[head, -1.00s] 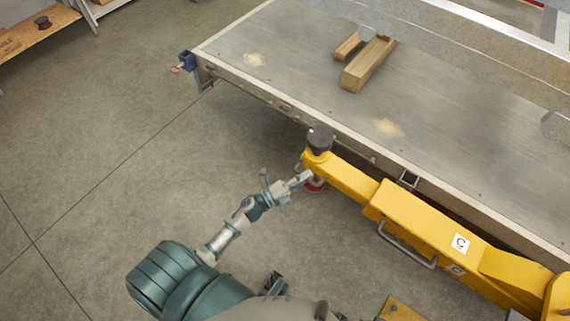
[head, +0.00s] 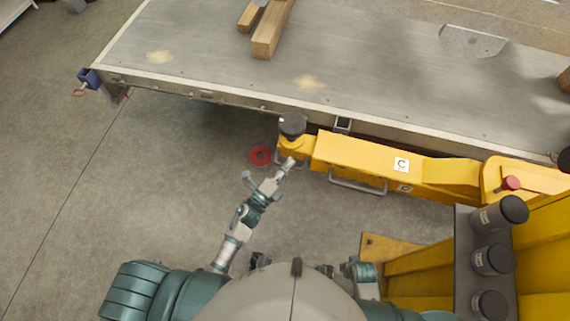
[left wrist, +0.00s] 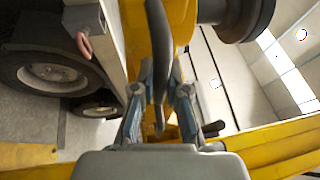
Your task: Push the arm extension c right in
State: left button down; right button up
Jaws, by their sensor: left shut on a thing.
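The yellow arm extension c is the narrow end piece (head: 288,156) coming out of the left end of the wider yellow beam (head: 340,150), which carries a "C" label (head: 401,165). Only a short length of it shows outside the beam. A dark round cap (head: 292,124) sits on its end. My left gripper (head: 287,168) is at this end, on its near side. In the left wrist view, the fingers (left wrist: 160,95) are closed around a dark curved handle (left wrist: 156,35) in front of yellow metal. My right gripper does not show clearly.
The trailer bed (head: 200,75) runs behind the beam, with wooden blocks (head: 272,30) on it. A red ring (head: 260,156) lies left of the extension's end. Dark cylinders (head: 492,260) stand on a rack at right. The floor at left is clear.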

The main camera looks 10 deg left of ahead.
pick_arm(q)
jog(key=shift+s+d+f, duration=0.15)
jog(key=shift+d+f, duration=0.05)
jog(key=shift+f, duration=0.1)
jog(key=c, duration=1.3)
grip_release()
jog(key=shift+d, duration=0.1)
jog(key=shift+o, duration=0.6)
jog(key=shift+d+r, duration=0.1)
jog(key=shift+d, duration=0.05)
jog(key=v, duration=1.1)
jog(key=shift+s, duration=0.25)
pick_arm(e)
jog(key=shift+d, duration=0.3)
pick_arm(q)
jog(key=shift+a, duration=0.25)
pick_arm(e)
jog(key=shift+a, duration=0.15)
